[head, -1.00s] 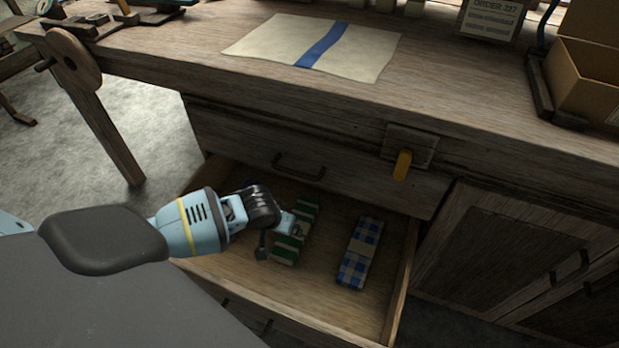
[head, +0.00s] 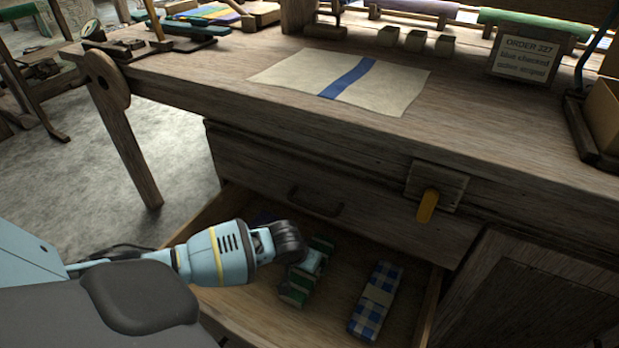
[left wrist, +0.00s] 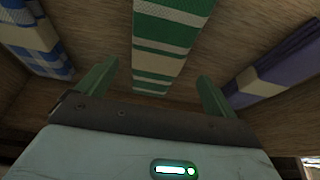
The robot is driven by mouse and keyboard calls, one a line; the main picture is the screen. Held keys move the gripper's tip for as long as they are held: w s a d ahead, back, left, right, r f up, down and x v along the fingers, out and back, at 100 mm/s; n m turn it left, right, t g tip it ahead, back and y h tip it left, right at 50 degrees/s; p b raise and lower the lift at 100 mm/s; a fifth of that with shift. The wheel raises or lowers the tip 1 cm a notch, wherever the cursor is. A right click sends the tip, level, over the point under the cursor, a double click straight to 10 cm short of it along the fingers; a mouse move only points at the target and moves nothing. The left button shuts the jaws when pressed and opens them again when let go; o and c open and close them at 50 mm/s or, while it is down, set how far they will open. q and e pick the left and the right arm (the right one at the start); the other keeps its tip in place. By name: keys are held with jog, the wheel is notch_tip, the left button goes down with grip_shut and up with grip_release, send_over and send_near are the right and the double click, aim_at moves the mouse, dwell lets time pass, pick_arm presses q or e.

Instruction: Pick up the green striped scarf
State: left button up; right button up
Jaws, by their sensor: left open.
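The green striped scarf (head: 295,288) is a folded green and white bundle in the open drawer (head: 236,304). My left gripper (head: 314,262) reaches into the drawer above it and hides part of it. In the left wrist view the scarf (left wrist: 169,42) lies ahead, between the directions of the two fingers. The left gripper (left wrist: 158,85) is open and empty, its fingers apart on either side of the scarf's near end. I cannot tell whether the fingers touch the scarf. My right gripper is not in view.
A blue checked scarf (head: 376,300) lies to the right in the drawer, and a purple one (left wrist: 275,65) on the other side. The tabletop above holds a cream cloth with a blue stripe (head: 345,80), an order sign (head: 531,60) and small blocks (head: 415,41).

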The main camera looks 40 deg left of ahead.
pick_arm(q)
jog(key=b+x, duration=0.2)
jog(key=x, duration=0.1)
jog(key=b+x, duration=0.1)
jog(key=x, duration=0.1)
jog(key=shift+d, duration=0.2)
jog(key=shift+r, duration=0.15)
jog(key=c, duration=1.1)
